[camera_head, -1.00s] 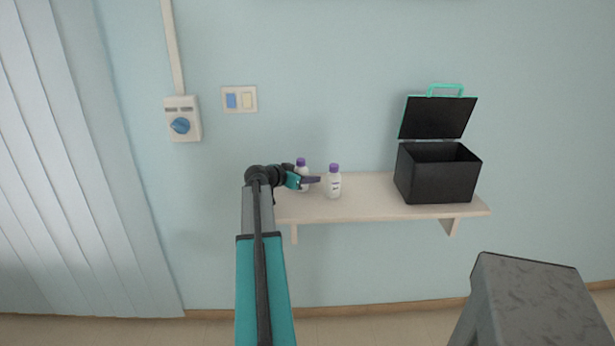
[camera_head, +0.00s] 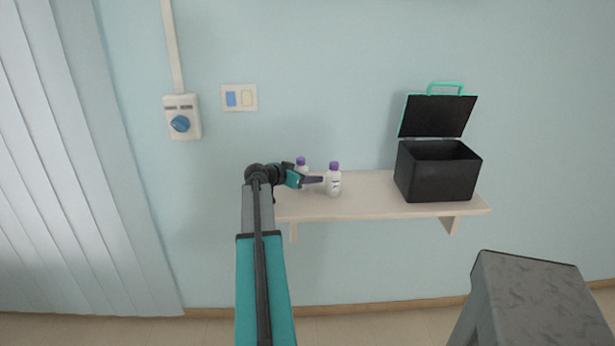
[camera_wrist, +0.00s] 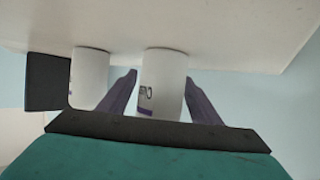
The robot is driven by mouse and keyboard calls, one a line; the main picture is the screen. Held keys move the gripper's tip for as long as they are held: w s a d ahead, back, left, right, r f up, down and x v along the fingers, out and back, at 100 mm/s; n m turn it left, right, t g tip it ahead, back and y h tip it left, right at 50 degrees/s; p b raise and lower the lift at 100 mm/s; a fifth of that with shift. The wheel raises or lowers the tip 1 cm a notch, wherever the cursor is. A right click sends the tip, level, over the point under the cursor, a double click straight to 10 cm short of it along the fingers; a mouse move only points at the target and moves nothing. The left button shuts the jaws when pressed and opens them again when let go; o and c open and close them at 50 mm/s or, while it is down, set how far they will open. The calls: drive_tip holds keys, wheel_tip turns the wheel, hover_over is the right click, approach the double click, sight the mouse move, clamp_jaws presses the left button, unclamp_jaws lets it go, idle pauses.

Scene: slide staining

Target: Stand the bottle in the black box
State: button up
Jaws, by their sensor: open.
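Two white bottles with purple caps stand on the shelf in the head view. The right bottle (camera_head: 334,182) is in front of my gripper (camera_head: 318,179). The left bottle (camera_head: 302,168) is partly hidden behind my gripper.
The shelf (camera_head: 375,205) is narrow and fixed to the wall, with free room between the right bottle and the box. A switch plate (camera_head: 239,98) and a blue-knobbed wall box (camera_head: 182,118) are on the wall at left. A grey block (camera_head: 535,300) is at lower right.

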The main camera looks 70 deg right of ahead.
drive_tip(key=shift+r, duration=0.1)
drive_tip(key=b+v, duration=0.2)
drive_tip(key=v, duration=1)
drive_tip(key=shift+r, duration=0.1)
idle(0.3)
